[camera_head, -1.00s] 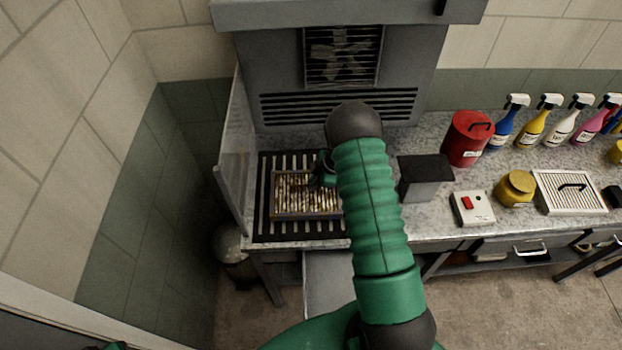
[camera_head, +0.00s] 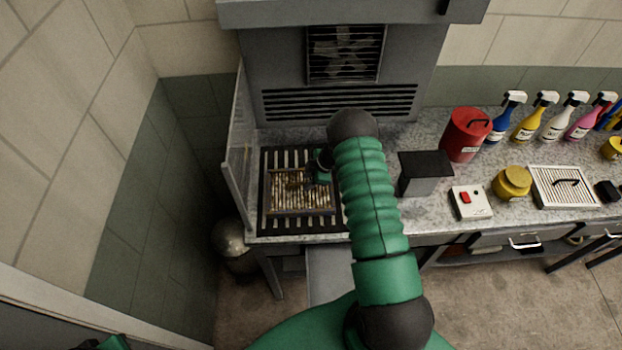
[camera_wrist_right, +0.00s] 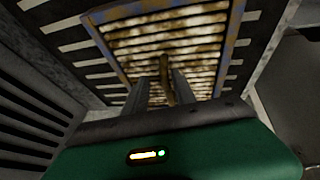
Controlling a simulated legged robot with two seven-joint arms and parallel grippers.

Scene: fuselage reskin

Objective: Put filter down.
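The filter (camera_head: 300,192) is a square slatted panel with heavy brown stains and a worn blue-grey frame. It lies over the black grate (camera_head: 264,220) inside the hooded bay, and its slats fill the top of the right wrist view (camera_wrist_right: 165,38). My right gripper (camera_head: 320,170) is above the filter's right part, partly hidden by my arm. In the right wrist view its two fingers (camera_wrist_right: 162,90) stand apart on either side of the filter's brown handle (camera_wrist_right: 167,75), with a gap visible beside the handle. My left gripper is not in view.
A clear side panel (camera_head: 238,150) bounds the bay on the left, below a grey vented hood (camera_head: 340,105). Right of my arm stand a dark grey box (camera_head: 422,175), a red-button switch box (camera_head: 470,202), a yellow jar (camera_head: 512,183), a red canister (camera_head: 465,135) and a clean white filter (camera_head: 565,187).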

